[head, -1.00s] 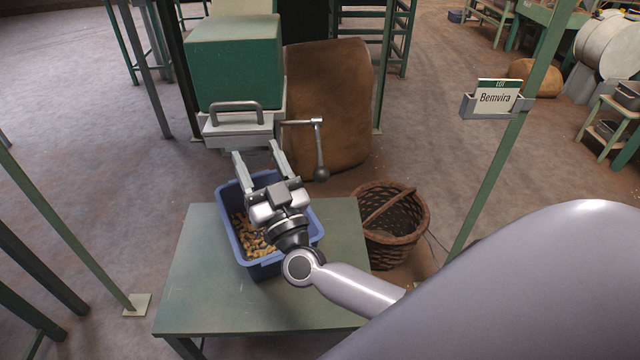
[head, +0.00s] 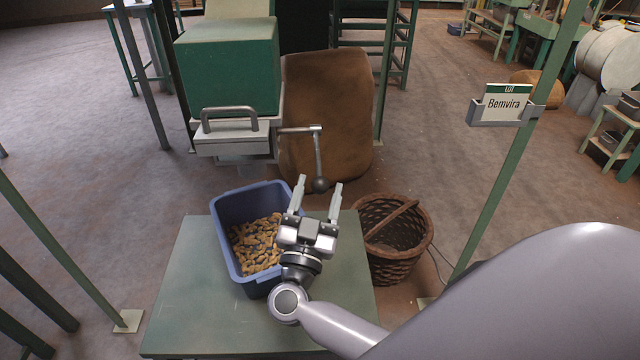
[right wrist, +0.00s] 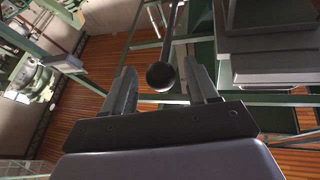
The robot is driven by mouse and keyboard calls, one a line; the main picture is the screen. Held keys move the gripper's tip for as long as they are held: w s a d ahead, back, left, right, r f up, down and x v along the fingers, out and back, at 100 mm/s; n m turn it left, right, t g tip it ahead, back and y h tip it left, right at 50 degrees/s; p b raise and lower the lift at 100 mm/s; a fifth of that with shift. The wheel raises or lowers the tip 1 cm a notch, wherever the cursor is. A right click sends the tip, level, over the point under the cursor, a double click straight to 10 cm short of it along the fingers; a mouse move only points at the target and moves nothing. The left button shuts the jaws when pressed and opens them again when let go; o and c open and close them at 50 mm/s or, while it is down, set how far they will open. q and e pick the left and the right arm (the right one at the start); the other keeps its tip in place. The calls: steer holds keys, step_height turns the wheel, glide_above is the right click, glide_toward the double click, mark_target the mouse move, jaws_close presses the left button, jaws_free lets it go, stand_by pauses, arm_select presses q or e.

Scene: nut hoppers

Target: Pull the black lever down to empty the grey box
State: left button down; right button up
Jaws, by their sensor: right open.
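The lever (head: 318,158) hangs down from a crank at the right of the hopper. It has a thin grey rod and a dark ball knob, which also shows in the right wrist view (right wrist: 161,76). The hopper has a green upper box (head: 228,72) and a pale grey lower part (head: 232,137) with a grey handle. My right gripper (head: 317,191) is open and empty, its fingers pointing at the knob. In the right wrist view the knob appears between the fingers; I cannot tell whether it is in them or just beyond. My left gripper is not in view.
A blue bin (head: 229,262) with nuts stands on a green table (head: 190,300) below the hopper. A wicker basket (head: 398,262) is at the table's right, and a brown sack (head: 328,100) stands behind the lever. A "Bemvira" sign (head: 505,104) hangs on a green post.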

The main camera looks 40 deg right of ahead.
steer(key=shift+x, duration=0.85)
